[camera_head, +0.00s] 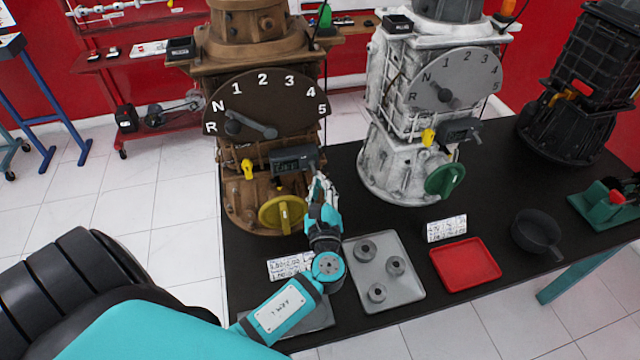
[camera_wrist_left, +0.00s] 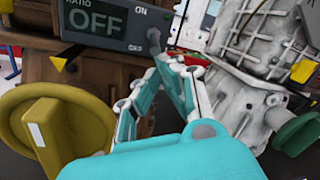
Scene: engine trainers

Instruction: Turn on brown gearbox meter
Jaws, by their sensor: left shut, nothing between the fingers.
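The brown gearbox (camera_head: 262,100) stands at the left of the black table with a dark dial marked R, N and 1 to 5. Its meter (camera_head: 294,159) is a dark box on the front. In the left wrist view the meter (camera_wrist_left: 95,22) reads OFF under RATIO, with an ON label at its right end. A small grey switch (camera_wrist_left: 154,40) shows below that label. My left gripper (camera_head: 319,178) is shut and empty, just below the meter's right end. In the wrist view its fingertips (camera_wrist_left: 172,66) are close below the switch; I cannot tell whether they touch it.
A yellow knob (camera_head: 283,214) sits left of the gripper on the brown gearbox. A white gearbox (camera_head: 405,150) with a green knob (camera_head: 445,180) stands to the right. A grey tray (camera_head: 408,290) with round parts, a red tray (camera_head: 465,264) and a dark pan (camera_head: 537,231) lie on the table.

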